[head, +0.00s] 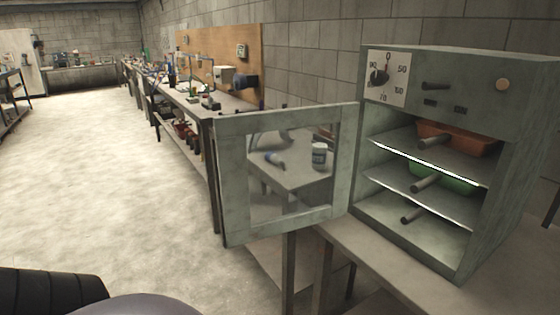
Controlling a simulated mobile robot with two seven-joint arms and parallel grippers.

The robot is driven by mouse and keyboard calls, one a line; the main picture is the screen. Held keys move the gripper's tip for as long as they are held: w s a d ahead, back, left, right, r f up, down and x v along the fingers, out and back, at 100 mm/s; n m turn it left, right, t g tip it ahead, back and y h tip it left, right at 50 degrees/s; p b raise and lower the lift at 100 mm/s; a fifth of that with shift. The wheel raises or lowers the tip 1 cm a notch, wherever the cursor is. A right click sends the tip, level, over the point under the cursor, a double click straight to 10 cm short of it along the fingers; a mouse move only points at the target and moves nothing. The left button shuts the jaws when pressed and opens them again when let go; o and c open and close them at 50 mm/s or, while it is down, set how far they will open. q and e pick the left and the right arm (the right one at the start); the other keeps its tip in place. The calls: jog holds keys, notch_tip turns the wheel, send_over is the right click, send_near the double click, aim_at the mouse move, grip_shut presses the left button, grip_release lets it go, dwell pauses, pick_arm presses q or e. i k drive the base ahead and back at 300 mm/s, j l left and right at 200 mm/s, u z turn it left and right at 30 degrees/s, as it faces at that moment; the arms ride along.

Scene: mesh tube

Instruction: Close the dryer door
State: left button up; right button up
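The dryer (520,150) is a grey-green metal cabinet on a bench at the right of the head view. Its door (231,180), a grey frame with a glass pane, stands wide open and swung out to the left of the cabinet. The door's hinge side meets the cabinet's left front edge. The inside is exposed: an orange-brown container (470,143) sits on the upper shelf and a green container (455,182) on the lower shelf. Dark rod-like pieces stick out at the front. Neither gripper shows in the head view.
The bench (385,262) under the dryer has some bare top in front of it. A long workbench with tools (205,100) runs along the wall behind the door. A jar (319,156) on a table shows in the door's glass. The floor (90,180) at left is clear.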

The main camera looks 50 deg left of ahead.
aim_at(231, 131)
jog(key=i+j+u, duration=0.15)
jog(key=j+u, duration=0.2)
jog(key=i+j+u, duration=0.15)
jog(key=u, duration=0.15)
jog(key=i+j+u, duration=0.1)
jog(key=u, duration=0.25)
jog(key=i+j+u, duration=0.1)
jog(key=j+u, duration=0.25)
jog(key=i+u, duration=0.1)
jog(key=u, duration=0.3)
jog(key=i+j+u, duration=0.3)
jog(key=i+j, duration=0.15)
jog(key=i, duration=0.25)
jog(key=i+z, duration=0.15)
jog(key=z, duration=0.3)
jog(key=i+j+z, duration=0.15)
jog(key=z, duration=0.35)
jog(key=i+j+z, duration=0.15)
jog(key=z, duration=0.3)
jog(key=j+z, duration=0.25)
jog(key=z, duration=0.25)
jog(key=i+j+z, duration=0.15)
jog(key=z, duration=0.3)
jog(key=j+z, duration=0.35)
jog(key=z, duration=0.15)
jog(key=j+z, duration=0.2)
jog(key=z, duration=0.25)
jog(key=k+j, duration=0.45)
